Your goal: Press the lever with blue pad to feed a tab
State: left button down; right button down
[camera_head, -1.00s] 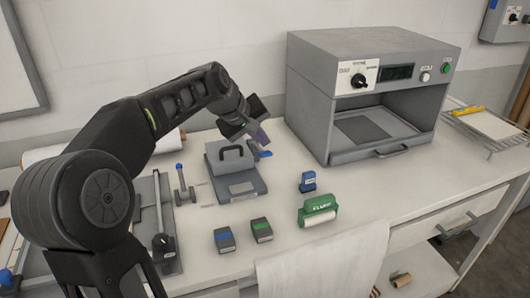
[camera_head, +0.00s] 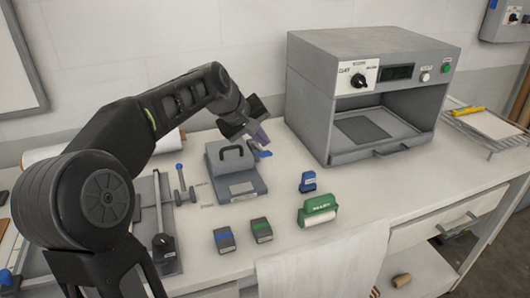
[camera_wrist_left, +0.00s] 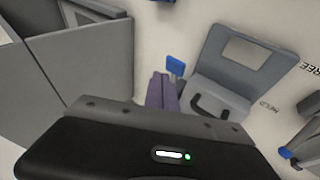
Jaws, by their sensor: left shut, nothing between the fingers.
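A grey press (camera_head: 236,186) with a dark handle stands on the bench in the head view. It also shows in the left wrist view (camera_wrist_left: 228,84). A small lever with a blue pad (camera_head: 265,154) sticks out at its right side. The blue pad shows in the left wrist view (camera_wrist_left: 176,65), just beyond my fingertips. My left gripper (camera_head: 261,138) is shut and empty, its purple fingers just above the pad. In the left wrist view the fingers (camera_wrist_left: 160,92) lie beside the pad. I cannot tell whether they touch it. My right gripper is not in view.
A grey oven (camera_head: 365,92) stands open at the right rear. A blue stamp (camera_head: 308,182), a green roller (camera_head: 317,211) and two small blocks, blue-marked (camera_head: 224,240) and green-marked (camera_head: 262,230), lie in front. A blue-knobbed lever (camera_head: 181,183) stands left of the press.

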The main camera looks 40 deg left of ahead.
aim_at(265, 153)
pick_arm(q)
jog(key=shift+s+d+f+b, duration=0.1)
jog(key=shift+f+b, duration=0.2)
jog(key=shift+f, duration=0.1)
jog(key=shift+s+d+f+b, duration=0.1)
jog(key=shift+d+f+b, duration=0.05)
jog(key=shift+f+b, duration=0.5)
jog(key=shift+s+d+f+b, duration=0.15)
jog(key=shift+f+b, duration=0.3)
jog(key=shift+f, duration=0.25)
dwell(1.3)
jog(key=shift+w+r, duration=0.1)
dwell(0.5)
jog(key=shift+w+a+r+p, duration=0.1)
jog(key=shift+a+r+p, duration=0.1)
jog(key=shift+r+p, duration=0.65)
jog(key=shift+w+a+r+p, duration=0.1)
jog(key=shift+a+r+p, duration=0.1)
jog(key=shift+r+p, duration=0.65)
jog(key=r+p, duration=0.3)
jog(key=a+r+p, duration=0.1)
jog(key=shift+w+r, duration=0.4)
jog(key=shift+f, duration=0.1)
